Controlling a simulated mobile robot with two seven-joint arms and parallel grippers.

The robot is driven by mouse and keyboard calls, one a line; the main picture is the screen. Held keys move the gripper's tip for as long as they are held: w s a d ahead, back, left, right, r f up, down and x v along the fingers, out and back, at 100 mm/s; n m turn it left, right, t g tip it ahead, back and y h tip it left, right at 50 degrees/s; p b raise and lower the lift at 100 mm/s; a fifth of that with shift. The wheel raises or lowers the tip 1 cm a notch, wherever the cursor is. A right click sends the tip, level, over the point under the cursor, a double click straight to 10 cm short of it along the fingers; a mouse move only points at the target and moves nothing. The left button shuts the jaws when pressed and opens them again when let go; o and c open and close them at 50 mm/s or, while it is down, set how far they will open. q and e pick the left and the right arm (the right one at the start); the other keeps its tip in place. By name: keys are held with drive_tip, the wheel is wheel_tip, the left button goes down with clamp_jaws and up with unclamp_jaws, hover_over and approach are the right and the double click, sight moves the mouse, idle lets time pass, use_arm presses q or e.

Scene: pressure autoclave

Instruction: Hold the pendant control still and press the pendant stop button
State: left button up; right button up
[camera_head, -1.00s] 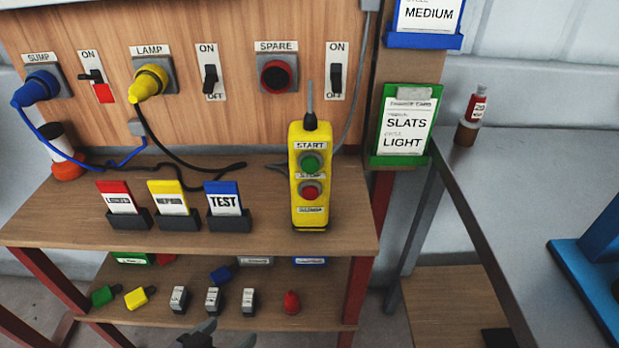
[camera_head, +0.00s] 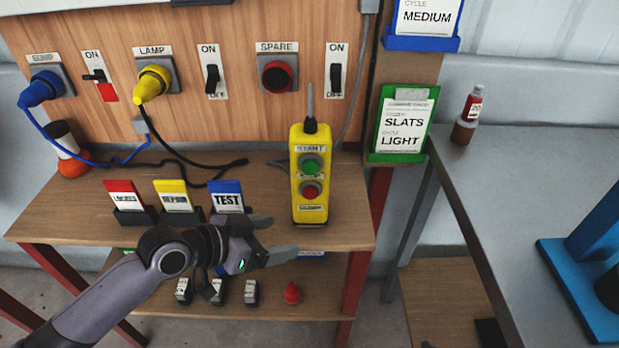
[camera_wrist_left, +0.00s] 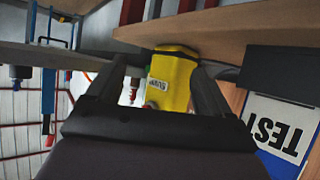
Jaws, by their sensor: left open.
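The yellow pendant control (camera_head: 309,208) stands upright on the wooden shelf against the panel, with a green start button (camera_head: 311,166) above a red stop button (camera_head: 310,190). My left gripper (camera_head: 284,237) is open and empty, just in front of and below the pendant's lower end, slightly to its left. In the left wrist view, the pendant's yellow end (camera_wrist_left: 172,72) shows between and beyond the two open fingers (camera_wrist_left: 162,88). I see no contact. My right gripper does not show.
Card holders with red, yellow and blue TEST cards (camera_head: 227,197) stand left of the pendant, close to my left arm. A grey table (camera_head: 540,180) stands at the right.

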sight(300, 209)
use_arm(q)
drive_tip(key=shift+m, duration=0.3)
drive_tip(key=w+r, duration=0.1)
drive_tip(key=w+a+r, duration=0.1)
drive_tip(key=w+r, duration=0.1)
drive_tip(key=shift+w, duration=0.3)
drive_tip(key=b+x, duration=0.5)
drive_tip(key=x, duration=0.3)
drive_tip(key=shift+d+f, duration=0.1)
drive_tip(key=shift+d, duration=0.05)
drive_tip(key=shift+w+d+f+b, duration=0.3)
drive_tip(key=shift+w+d+b, duration=0.05)
drive_tip(key=shift+d, duration=0.25)
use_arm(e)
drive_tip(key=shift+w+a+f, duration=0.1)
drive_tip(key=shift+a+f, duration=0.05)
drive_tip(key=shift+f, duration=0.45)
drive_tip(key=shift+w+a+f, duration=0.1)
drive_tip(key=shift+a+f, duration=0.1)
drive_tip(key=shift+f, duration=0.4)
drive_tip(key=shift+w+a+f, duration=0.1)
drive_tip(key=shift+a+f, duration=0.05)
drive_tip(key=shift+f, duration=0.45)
use_arm(q)
clamp_jaws()
drive_tip(key=shift+o, duration=0.4)
unclamp_jaws()
